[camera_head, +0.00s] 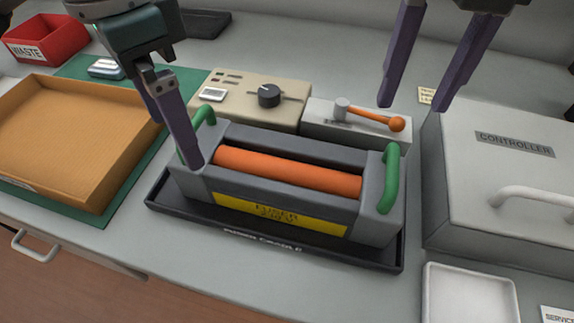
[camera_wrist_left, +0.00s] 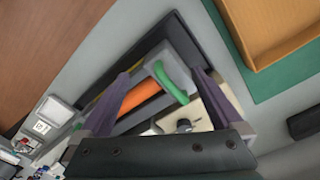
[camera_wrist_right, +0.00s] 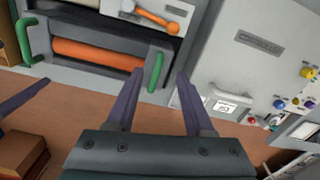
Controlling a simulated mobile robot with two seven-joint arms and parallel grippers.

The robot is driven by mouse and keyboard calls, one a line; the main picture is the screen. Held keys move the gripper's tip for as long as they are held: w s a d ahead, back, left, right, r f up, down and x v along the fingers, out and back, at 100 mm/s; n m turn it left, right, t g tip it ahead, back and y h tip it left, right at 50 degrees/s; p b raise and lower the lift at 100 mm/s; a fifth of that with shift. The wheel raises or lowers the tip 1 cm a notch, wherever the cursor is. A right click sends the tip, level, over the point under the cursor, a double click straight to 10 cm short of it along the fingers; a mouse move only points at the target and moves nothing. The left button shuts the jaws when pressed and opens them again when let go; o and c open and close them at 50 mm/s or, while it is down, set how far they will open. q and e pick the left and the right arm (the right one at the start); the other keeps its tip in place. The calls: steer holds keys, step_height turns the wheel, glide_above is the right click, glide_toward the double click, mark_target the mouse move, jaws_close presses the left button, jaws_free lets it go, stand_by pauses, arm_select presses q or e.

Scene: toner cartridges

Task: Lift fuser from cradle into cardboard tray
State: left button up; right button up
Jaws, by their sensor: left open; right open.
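The fuser (camera_head: 285,200) is a grey unit with an orange roller, a yellow label and a green handle at each end. It sits in the dark cradle (camera_head: 170,203) on the counter. My left gripper (camera_head: 180,150) is open at the fuser's left green handle (camera_head: 203,116); in the left wrist view that handle (camera_wrist_left: 170,82) lies between the fingers. I cannot tell if they touch it. My right gripper (camera_head: 415,100) is open and empty, above and behind the right green handle (camera_head: 389,178). The cardboard tray (camera_head: 107,180) is empty on a green mat at the left.
A beige panel with a knob (camera_head: 268,95) and a block with an orange-tipped lever (camera_head: 372,118) stand behind the fuser. A grey controller box (camera_head: 470,190) is close on the right, with a white dish (camera_head: 470,295) in front. A red waste bin (camera_head: 45,38) is far left.

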arm_select(q)
step_height(320, 180, down, 8)
steer(key=shift+s+d+f, duration=0.1)
steer(key=shift+s, duration=0.05)
arm_select(e)
step_height(320, 180, down, 8)
steer(key=shift+f, duration=0.1)
arm_select(q)
steer(key=shift+c, duration=0.2)
arm_select(e)
steer(key=shift+c, duration=0.2)
arm_select(q)
steer(key=c, duration=0.8)
arm_select(e)
steer(key=c, duration=0.8)
arm_select(q)
steer(key=shift+d, duration=0.1)
steer(key=c, duration=0.7)
arm_select(e)
steer(key=shift+a, duration=0.15)
arm_select(q)
jaws_close()
arm_select(e)
steer(key=shift+a, duration=0.1)
